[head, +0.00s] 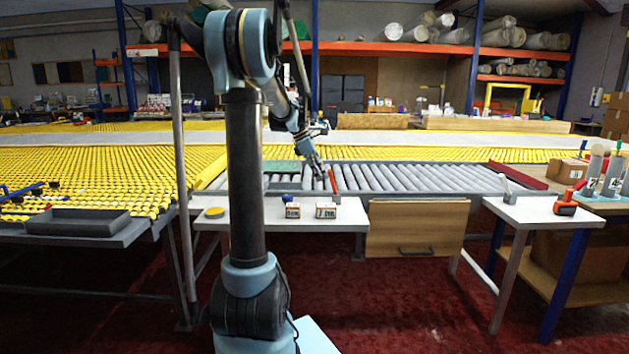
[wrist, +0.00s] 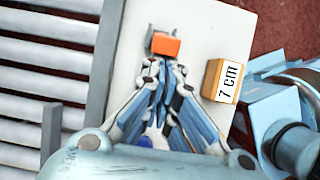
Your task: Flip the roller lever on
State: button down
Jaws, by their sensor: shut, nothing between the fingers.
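The roller lever (head: 334,181), with a red-orange handle, stands on the white table beside the roller conveyor and leans slightly left in the head view. In the wrist view its orange handle (wrist: 165,45) shows just beyond my fingertips, with a grey part behind it. My gripper (head: 321,175) points down beside the lever, on its left in the head view. In the wrist view my gripper (wrist: 160,67) has its fingers together and empty, with the tips close to the handle. I cannot tell whether they touch it.
The roller conveyor (head: 390,178) runs behind the white table (head: 260,217). A 7 cm box (head: 326,210), another small labelled box (head: 292,210) and a yellow disc (head: 214,212) are on the table. A second white table (head: 545,213) at the right holds an orange tool (head: 566,204).

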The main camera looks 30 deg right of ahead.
aim_at(330, 170)
jog(key=d+y, duration=0.1)
jog(key=s+d+r+t+y, duration=0.1)
jog(key=d+y, duration=0.1)
jog(key=shift+s+r+t, duration=0.3)
jog(key=shift+s+t, duration=0.1)
jog(key=shift+s+d+r+t+y, duration=0.1)
jog(key=shift+s+d+t+y, duration=0.2)
jog(key=shift+d+y, duration=0.2)
jog(key=shift+s+d+r+t+y, duration=0.1)
jog(key=shift+s+d+t+y, duration=0.2)
jog(key=shift+d+y, duration=0.15)
jog(key=shift+s+d+f, duration=0.1)
jog(key=shift+s+d, duration=0.4)
jog(key=shift+d, duration=0.3)
jog(key=shift+s+d+f, duration=0.1)
jog(key=shift+s+d, duration=0.35)
jog(key=shift+d, duration=0.3)
jog(key=shift+s+d, duration=0.15)
jog(key=w+a+r, duration=0.2)
jog(key=a, duration=0.1)
jog(key=shift+w+a+r, duration=0.15)
jog(key=shift+a+r, duration=0.05)
jog(key=shift+a, duration=0.1)
jog(key=s+d+r, duration=0.2)
jog(key=d+r, duration=0.1)
jog(key=r, duration=0.6)
jog(key=shift+d, duration=0.15)
jog(key=shift+r, duration=0.1)
